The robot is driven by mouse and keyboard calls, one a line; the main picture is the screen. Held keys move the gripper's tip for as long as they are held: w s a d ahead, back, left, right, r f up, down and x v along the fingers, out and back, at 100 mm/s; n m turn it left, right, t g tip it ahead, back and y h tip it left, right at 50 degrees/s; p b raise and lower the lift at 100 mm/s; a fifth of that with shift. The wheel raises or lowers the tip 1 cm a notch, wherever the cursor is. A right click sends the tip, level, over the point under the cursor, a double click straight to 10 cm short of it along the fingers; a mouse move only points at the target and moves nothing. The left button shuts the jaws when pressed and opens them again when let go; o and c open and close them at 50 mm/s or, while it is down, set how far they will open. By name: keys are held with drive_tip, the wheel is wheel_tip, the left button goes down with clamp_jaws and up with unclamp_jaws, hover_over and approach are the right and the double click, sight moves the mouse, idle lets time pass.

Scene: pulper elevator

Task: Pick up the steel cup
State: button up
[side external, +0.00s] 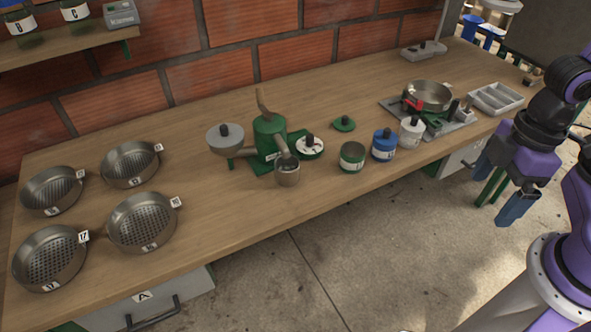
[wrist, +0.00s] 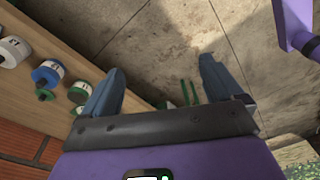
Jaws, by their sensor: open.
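A small steel cup (side external: 287,173) stands on the wooden bench under the spout of the green hand pulper (side external: 268,138) in the side external view. I cannot make out the cup in the wrist view. My gripper (side external: 494,192) is off the front edge of the bench at the right, well apart from the cup.
Green (side external: 352,157), blue (side external: 383,146) and white (side external: 411,132) canisters line the bench between the cup and my arm. A steel pan (side external: 428,95) on a scale-like stand and a grey tray (side external: 496,98) are farther right. Several perforated sieves (side external: 142,222) sit left.

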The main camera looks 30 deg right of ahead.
drive_tip(key=w+a+f+m+y, duration=0.1)
drive_tip(key=w+a+f+m, duration=0.15)
drive_tip(key=a, duration=0.35)
drive_tip(key=w+a+f+m+y, duration=0.1)
drive_tip(key=w+a+f+y, duration=0.1)
drive_tip(key=a+f, duration=0.3)
drive_tip(key=m+t, duration=0.7)
drive_tip(key=t, duration=0.8)
approach(295, 178)
drive_tip(key=shift+n+t+h, duration=0.25)
drive_tip(key=shift+t+h, duration=0.05)
drive_tip(key=shift+h, duration=0.1)
drive_tip(key=x, duration=0.5)
drive_tip(key=shift+w+a, duration=0.25)
drive_tip(key=shift+w, duration=0.1)
drive_tip(key=shift+f+x, duration=0.15)
drive_tip(key=shift+x, duration=1.25)
drive_tip(key=shift+f+x, duration=0.1)
drive_tip(key=shift+x, duration=1.35)
drive_tip(key=shift+s+a, duration=0.1)
drive_tip(key=c, duration=1.2)
